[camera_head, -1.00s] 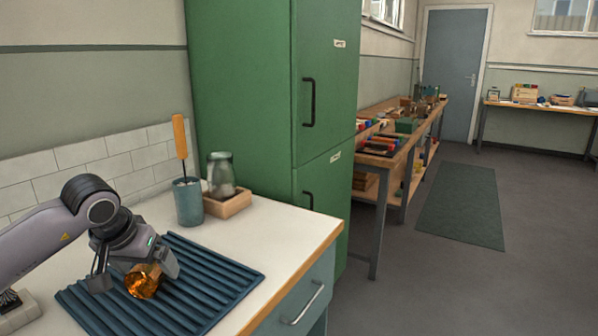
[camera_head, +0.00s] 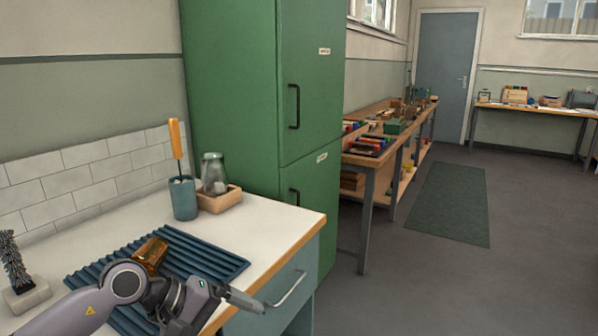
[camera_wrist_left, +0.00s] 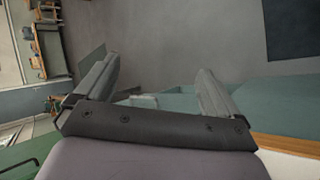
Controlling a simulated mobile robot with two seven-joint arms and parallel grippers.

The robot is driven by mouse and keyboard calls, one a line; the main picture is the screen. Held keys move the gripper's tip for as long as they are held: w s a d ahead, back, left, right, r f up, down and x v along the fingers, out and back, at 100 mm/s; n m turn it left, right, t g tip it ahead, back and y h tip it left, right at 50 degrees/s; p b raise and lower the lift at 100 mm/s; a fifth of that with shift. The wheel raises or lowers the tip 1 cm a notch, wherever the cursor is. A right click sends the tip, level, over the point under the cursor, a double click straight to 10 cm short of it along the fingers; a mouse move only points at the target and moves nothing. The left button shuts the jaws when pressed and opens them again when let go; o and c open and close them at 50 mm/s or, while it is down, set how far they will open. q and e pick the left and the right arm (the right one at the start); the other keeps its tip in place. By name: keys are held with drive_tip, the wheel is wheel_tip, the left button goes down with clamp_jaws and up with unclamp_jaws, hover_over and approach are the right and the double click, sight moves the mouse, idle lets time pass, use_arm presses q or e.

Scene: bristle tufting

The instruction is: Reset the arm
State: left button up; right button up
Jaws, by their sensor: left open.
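My left gripper (camera_head: 222,297) is at the end of my left arm, low in the head view, over the front part of the counter. In the left wrist view the two fingers of this gripper (camera_wrist_left: 157,80) stand apart with nothing between them. An amber glass jar (camera_head: 150,254) lies tilted on the blue ribbed mat (camera_head: 205,258), behind my arm and apart from the fingers. My arm hides part of the mat. My right gripper is in neither view.
A blue cup (camera_head: 184,199) with an orange-handled brush and a glass jar (camera_head: 214,172) in a wooden tray (camera_head: 221,199) stand at the back. A grey bristle brush (camera_head: 14,262) stands at left. A green cabinet (camera_head: 235,95) rises behind the counter. Open floor lies right.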

use_arm(q)
drive_tip(key=s+d+r+n+t+h+p, duration=0.2)
drive_tip(key=s+d+r+n+h, duration=0.15)
drive_tip(key=n, duration=0.65)
drive_tip(key=s+d+r+n+t+h+p, duration=0.1)
drive_tip(key=s+d+r+n+t+h, duration=0.25)
drive_tip(key=n, duration=0.55)
drive_tip(key=s+a+f+n+t+y+p, duration=0.15)
drive_tip(key=a+f+n+t+y, duration=0.35)
drive_tip(key=n, duration=1.2)
drive_tip(key=s+a+f+n+t+y+p, duration=0.1)
drive_tip(key=a+f+n+t+y+p, duration=0.15)
drive_tip(key=a+f+n+y, duration=0.95)
drive_tip(key=s+d+f+n+g+h, duration=0.1)
drive_tip(key=s+f+n+g+h, duration=0.2)
drive_tip(key=s+n, duration=0.7)
wheel_tip(320, 180, down, 2)
drive_tip(key=n+g, duration=0.2)
drive_tip(key=n, duration=0.4)
drive_tip(key=shift+s+n+p, duration=0.3)
drive_tip(key=shift+s+p, duration=0.1)
